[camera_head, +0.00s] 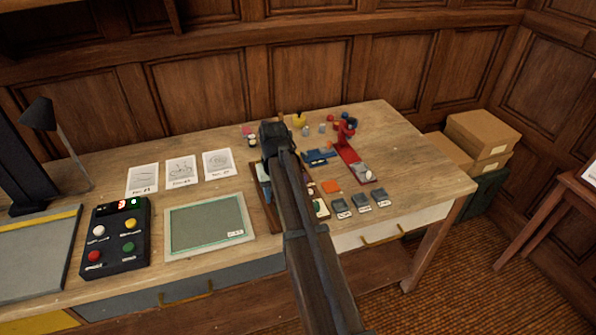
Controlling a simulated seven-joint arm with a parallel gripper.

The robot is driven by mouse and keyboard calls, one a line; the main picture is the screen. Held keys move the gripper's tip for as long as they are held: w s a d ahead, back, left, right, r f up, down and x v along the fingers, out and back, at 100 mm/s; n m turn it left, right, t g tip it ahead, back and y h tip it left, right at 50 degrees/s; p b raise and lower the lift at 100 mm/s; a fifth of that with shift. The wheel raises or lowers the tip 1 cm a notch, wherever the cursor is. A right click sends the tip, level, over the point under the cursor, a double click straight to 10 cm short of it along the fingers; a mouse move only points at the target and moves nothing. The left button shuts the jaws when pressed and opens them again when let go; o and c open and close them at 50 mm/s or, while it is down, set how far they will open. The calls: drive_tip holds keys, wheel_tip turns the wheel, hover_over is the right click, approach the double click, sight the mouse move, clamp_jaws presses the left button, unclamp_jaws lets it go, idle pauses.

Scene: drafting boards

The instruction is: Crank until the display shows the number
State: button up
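A black box (116,237) stands at the left of the desk. Its small display (128,203) has a red lit digit and a green lit mark, too small to read surely. White, yellow, red and green buttons sit below the display. A red device (352,154) with blue parts stands on the right half; I cannot tell whether it has a crank. My gripper (272,143) is over the middle of the desk, above a dark-edged tray (262,195). My arm hides much of what is beneath. The fingers do not show clearly, and no crank handle is plainly visible.
A green framed board (204,226) lies beside the black box. Three paper cards (180,174) lie behind it. Several small grey blocks (361,202) lie near the front right edge. A dark lamp (40,115) stands at the left. Cardboard boxes (480,135) are beyond the desk.

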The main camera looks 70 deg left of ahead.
drive_tip(key=shift+r, duration=0.15)
drive_tip(key=shift+r, duration=3.4)
